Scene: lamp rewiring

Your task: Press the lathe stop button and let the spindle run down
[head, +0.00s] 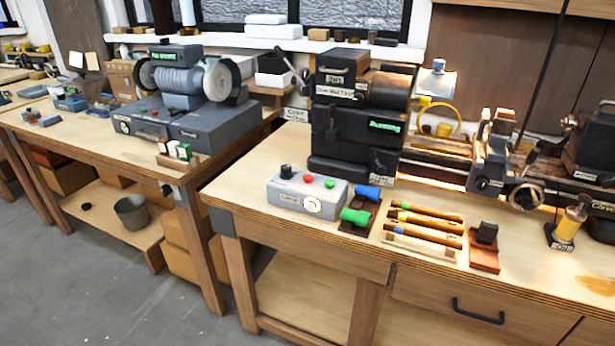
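The lathe headstock (345,125) stands on the right workbench. A small screen (384,126) on it shows green text that seems to read "Running". In front of it sits a grey control box (290,203) with a black knob (286,172), a red button (308,180), a green button (329,183) and a round white dial or label (313,204) on its front. Whether the spindle is turning cannot be told from this one picture. Neither of my grippers is in view.
Blue and green handled pieces (355,215) stand right of the box. Several wooden-handled tools (425,225) and a dark block on a wooden base (486,245) lie further right. A bench grinder (175,100) is on the left bench. The bench's front left corner is clear.

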